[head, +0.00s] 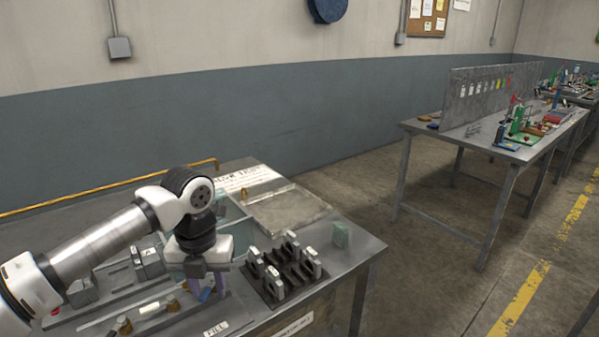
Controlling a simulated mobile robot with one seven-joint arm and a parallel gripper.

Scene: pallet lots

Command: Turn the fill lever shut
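My gripper (207,287) points down over the near part of the left bench, just above and behind a white label reading FILL (216,328). Brass fittings (172,303) sit on a grey strip just left of the gripper.
A dark rack (268,282) with several upright grey pieces stands close right of my gripper. Grey blocks (148,262) stand at left. Another bench (420,127) is far right, across open floor.

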